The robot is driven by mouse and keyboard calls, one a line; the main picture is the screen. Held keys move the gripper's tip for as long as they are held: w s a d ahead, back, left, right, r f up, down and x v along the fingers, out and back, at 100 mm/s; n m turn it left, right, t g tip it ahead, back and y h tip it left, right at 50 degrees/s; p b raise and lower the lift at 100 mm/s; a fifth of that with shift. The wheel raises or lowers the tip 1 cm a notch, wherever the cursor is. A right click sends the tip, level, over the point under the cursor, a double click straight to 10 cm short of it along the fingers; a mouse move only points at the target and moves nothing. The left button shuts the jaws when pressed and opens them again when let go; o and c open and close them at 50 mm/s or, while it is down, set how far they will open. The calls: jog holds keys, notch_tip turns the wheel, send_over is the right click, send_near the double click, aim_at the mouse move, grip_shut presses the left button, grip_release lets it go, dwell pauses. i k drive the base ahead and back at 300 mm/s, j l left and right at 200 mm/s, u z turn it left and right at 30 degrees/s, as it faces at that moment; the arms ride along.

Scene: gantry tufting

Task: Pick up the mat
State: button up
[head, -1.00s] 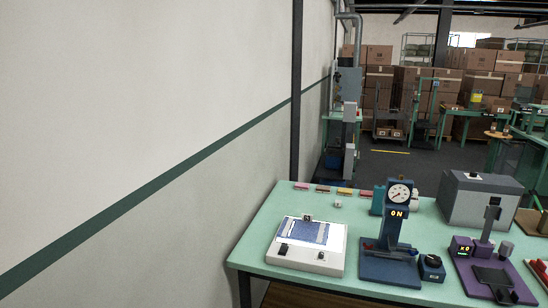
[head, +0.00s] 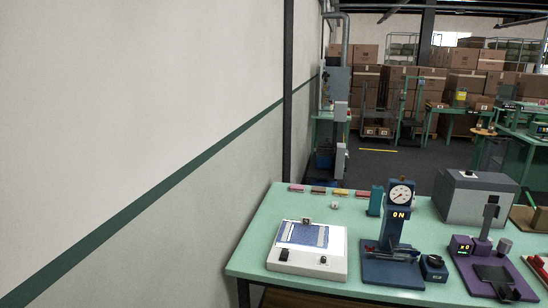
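A white machine (head: 333,266) with dark knobs on its front stands at the left of the green table. A flat blue piece (head: 303,234), which looks like the mat, lies on its top between two pale side rails. A small dark-and-white block (head: 306,222) sits at its far edge. The blue piece is small in the picture, and I cannot tell whether it is loose or clamped. My gripper is not in view.
The green table (head: 262,233) also holds a blue press with a dial (head: 396,225) reading "ON", a grey box (head: 479,197), a purple device (head: 484,265) and several small coloured blocks along the back. A wall (head: 190,220) and dark post (head: 288,110) stand left.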

aim_at(304, 234)
jog(key=i+j+z, duration=0.1)
jog(key=i, duration=0.35)
jog(key=i+j+z, duration=0.1)
jog(key=i+j, duration=0.2)
jog(key=i, duration=0.2)
jog(key=i+j+z, duration=0.15)
jog(key=i, duration=0.3)
jog(key=i+j+z, duration=0.1)
jog(key=i+j, duration=0.3)
